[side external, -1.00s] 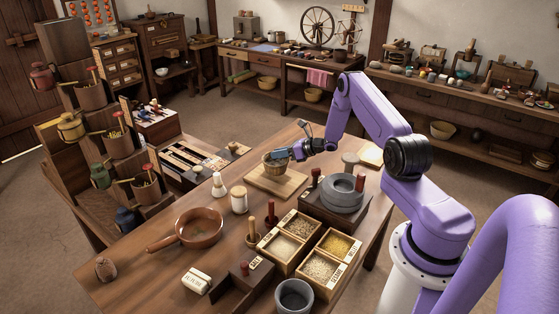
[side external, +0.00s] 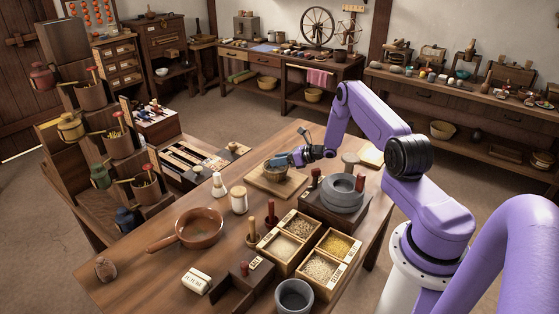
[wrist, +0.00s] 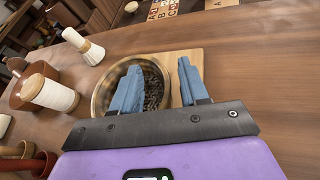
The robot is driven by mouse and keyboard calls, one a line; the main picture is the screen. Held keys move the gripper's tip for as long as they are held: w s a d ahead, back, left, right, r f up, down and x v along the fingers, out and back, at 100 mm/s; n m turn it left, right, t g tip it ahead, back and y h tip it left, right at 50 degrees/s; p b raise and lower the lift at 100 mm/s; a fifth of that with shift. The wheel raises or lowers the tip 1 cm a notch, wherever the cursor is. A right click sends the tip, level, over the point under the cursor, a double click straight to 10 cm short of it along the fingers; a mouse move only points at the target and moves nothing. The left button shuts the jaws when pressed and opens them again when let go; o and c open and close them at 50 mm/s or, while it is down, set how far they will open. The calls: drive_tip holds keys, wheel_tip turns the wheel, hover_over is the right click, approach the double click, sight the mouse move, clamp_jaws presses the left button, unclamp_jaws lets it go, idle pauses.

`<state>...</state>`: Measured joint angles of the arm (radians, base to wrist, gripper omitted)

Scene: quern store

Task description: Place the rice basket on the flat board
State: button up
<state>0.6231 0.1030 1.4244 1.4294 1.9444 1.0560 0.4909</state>
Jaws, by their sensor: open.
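The rice basket (side external: 273,173) is a small round woven basket. It sits upright on the flat board (side external: 287,189), a pale wooden rectangle on the table. In the wrist view the basket (wrist: 103,90) holds dark grains and rests toward the left of the board (wrist: 174,84). My gripper (side external: 282,162) is at the basket's rim from the right. In the wrist view its blue fingers (wrist: 158,68) are spread, one over the basket's inside and the other outside its wall. Whether either finger touches the rim cannot be told.
A stone quern (side external: 342,195) stands right of the board. Grain boxes (side external: 311,250) and a copper pan (side external: 199,228) are nearer. The tabletop by the pan is partly clear.

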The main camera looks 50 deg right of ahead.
drive_tip(key=v, duration=1.2)
drive_tip(key=w+a+r+n+g+y, duration=0.1)
drive_tip(key=a+r+n+g+y, duration=0.2)
drive_tip(key=a, duration=0.5)
drive_tip(key=w+a+r+n+g+y, duration=0.2)
drive_tip(key=a+r+n, duration=0.2)
drive_tip(key=a+n, duration=0.25)
drive_tip(key=s+a+r+n+g, duration=0.3)
drive_tip(key=s+a+n+g, duration=0.15)
drive_tip(key=a, duration=0.35)
drive_tip(key=s+a+r+n+g, duration=0.3)
drive_tip(key=a+n, duration=0.3)
drive_tip(key=a, duration=0.3)
drive_tip(key=s+a+r+n+g+h, duration=0.2)
drive_tip(key=s+a+r+n+h, duration=0.15)
drive_tip(key=s+n, duration=0.3)
drive_tip(key=s+a+r+n+g+h, duration=0.2)
drive_tip(key=s+a+n+g, duration=0.15)
drive_tip(key=s+n, duration=0.35)
drive_tip(key=s+d+r+n+t+h, duration=0.1)
drive_tip(key=s+r+n+t+h, duration=0.2)
drive_tip(key=s+n, duration=0.9)
drive_tip(key=shift+s+d+n+t+h, duration=0.35)
drive_tip(key=shift+n+t, duration=0.4)
drive_tip(key=shift+t, duration=0.45)
